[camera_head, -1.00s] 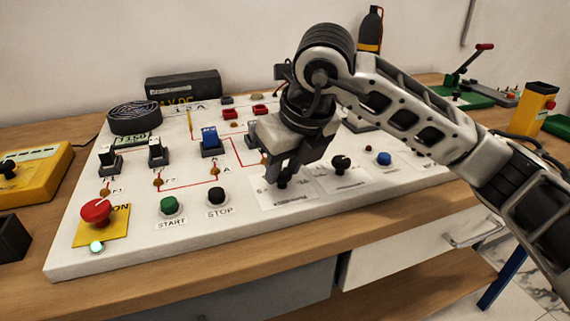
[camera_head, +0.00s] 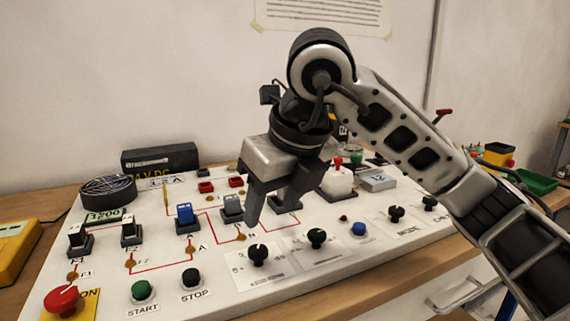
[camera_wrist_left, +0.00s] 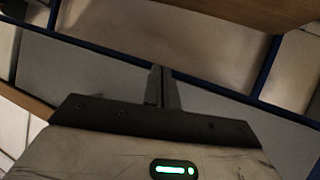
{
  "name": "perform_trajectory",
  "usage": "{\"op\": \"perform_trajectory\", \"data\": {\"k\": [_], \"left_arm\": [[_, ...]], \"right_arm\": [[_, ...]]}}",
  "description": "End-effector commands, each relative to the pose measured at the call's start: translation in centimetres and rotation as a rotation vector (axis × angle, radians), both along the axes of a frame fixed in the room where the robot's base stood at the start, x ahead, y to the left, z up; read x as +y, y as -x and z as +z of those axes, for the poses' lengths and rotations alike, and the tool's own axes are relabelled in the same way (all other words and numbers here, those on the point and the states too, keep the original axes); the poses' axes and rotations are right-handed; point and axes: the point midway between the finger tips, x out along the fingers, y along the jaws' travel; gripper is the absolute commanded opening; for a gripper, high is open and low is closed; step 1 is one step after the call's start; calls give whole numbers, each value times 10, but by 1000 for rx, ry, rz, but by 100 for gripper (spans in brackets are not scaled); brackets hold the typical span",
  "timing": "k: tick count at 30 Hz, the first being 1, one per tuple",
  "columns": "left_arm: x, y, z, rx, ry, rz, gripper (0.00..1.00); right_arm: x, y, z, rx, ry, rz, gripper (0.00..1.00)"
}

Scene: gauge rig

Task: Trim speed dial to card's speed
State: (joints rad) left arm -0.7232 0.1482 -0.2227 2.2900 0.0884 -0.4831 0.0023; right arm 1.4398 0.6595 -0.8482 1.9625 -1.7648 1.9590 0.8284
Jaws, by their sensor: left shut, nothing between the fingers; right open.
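A black dial (camera_head: 258,254) with a white pointer mark stands on a white scale plate at the front of the white panel (camera_head: 215,268). A second black dial (camera_head: 317,238) stands to its right on its own plate. Their labels are too small to read, so I cannot tell which is the speed dial. A small green display (camera_head: 103,216) seems to read 1200. A printed sheet (camera_head: 325,12) hangs on the wall, its text unreadable. My right gripper (camera_head: 270,215) is open and empty above and behind the left dial. My left gripper (camera_wrist_left: 162,88) is shut and empty in the left wrist view.
Green START (camera_head: 143,291) and black STOP (camera_head: 191,278) buttons, a red emergency button (camera_head: 62,301) and a blue button (camera_head: 359,229) share the panel. Toggle switches, including a blue one (camera_head: 187,217), stand behind. A yellow box (camera_head: 18,245) lies left.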

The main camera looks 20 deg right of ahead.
Motion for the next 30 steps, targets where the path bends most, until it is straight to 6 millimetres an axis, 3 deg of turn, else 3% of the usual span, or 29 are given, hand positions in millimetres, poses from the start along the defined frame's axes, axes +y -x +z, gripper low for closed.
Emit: {"op": "perform_trajectory", "data": {"k": [3, 10, 30], "left_arm": [[0, 0, 2, 3, 0, 1, 0], [1, -1, 2, 12, -2, 2, 0], [1, -2, 3, 10, 3, 8, 0]], "right_arm": [[-3, 9, 27, -4, 1, 0, 52], [-7, 21, 55, -2, 1, -1, 52], [-7, 23, 59, 1, 0, 0, 52]]}}
